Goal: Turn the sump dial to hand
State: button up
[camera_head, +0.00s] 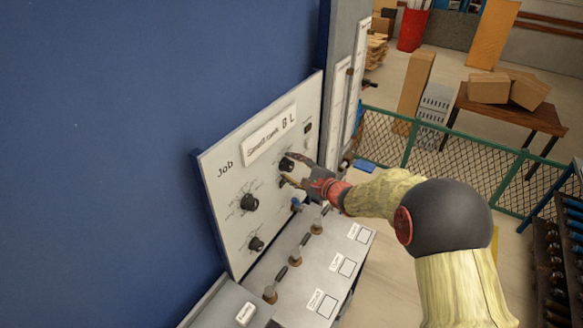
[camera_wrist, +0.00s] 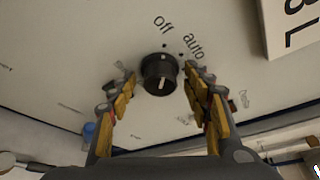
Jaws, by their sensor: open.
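A black round dial (camera_wrist: 160,74) sits on the pale panel in the wrist view, with the printed words "off" and "auto" above it. A short white mark shows on its face; which setting it points to I cannot tell. No "hand" or "sump" label is readable. My gripper (camera_wrist: 159,78) is open, with one yellow-padded finger on each side of the dial and a gap visible at both sides. In the head view the dial (camera_head: 287,163) is at the panel's upper right, and my gripper (camera_head: 287,172) is right at it, partly hiding the panel there.
The white job panel (camera_head: 225,215) carries two other black dials (camera_head: 249,203) (camera_head: 256,243) to the left and below. A blue knob (camera_head: 296,204) is just below my gripper. Several levers (camera_head: 295,257) stand on the ledge beneath. A "Small tank 8 L" sign (camera_head: 270,137) is above.

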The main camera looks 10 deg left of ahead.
jog(key=c, duration=1.1)
jog(key=shift+c, duration=0.2)
